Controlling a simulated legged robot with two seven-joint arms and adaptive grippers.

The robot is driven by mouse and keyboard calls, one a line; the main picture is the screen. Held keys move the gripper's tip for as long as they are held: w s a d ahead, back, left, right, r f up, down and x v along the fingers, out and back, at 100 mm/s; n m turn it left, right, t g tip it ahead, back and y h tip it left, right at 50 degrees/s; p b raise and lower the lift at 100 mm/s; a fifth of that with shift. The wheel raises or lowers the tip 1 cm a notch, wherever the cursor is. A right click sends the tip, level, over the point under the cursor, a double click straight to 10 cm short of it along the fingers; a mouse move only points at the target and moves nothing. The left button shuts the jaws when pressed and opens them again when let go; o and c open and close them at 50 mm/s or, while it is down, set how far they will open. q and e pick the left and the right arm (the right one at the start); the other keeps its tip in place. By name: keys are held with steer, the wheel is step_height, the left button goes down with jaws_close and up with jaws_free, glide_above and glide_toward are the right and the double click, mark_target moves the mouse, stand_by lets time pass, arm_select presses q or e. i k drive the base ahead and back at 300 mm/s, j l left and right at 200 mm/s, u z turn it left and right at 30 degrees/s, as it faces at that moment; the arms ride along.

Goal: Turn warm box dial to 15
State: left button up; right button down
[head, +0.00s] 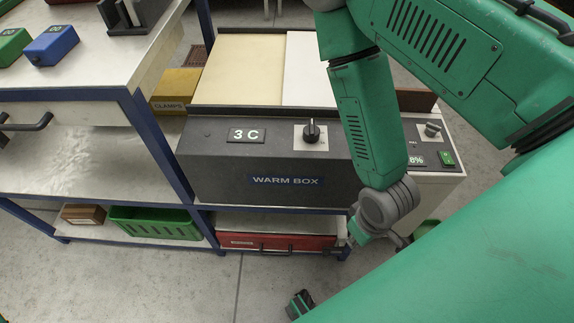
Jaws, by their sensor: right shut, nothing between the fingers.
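The warm box (225,180) is a dark grey cabinet front with a blue "WARM BOX" label. Its display (246,135) reads "3 C". The warm box dial (311,132) is a black knob on a small white plate, standing upright right of the display; nothing touches it. My right gripper (356,233) is low in front of the box's right end, below and right of the dial, apart from it. It is shut and empty, pointing downward and partly hidden by my own arm.
My right forearm crosses the box's right part. A bench (75,70) stands at left. Below are a green bin (155,222) and red drawer (290,241).

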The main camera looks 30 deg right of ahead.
mark_target(311, 132)
steer(key=j+z, duration=0.1)
steer(key=z, duration=0.65)
steer(key=k+j+z, duration=0.1)
steer(key=z, duration=0.25)
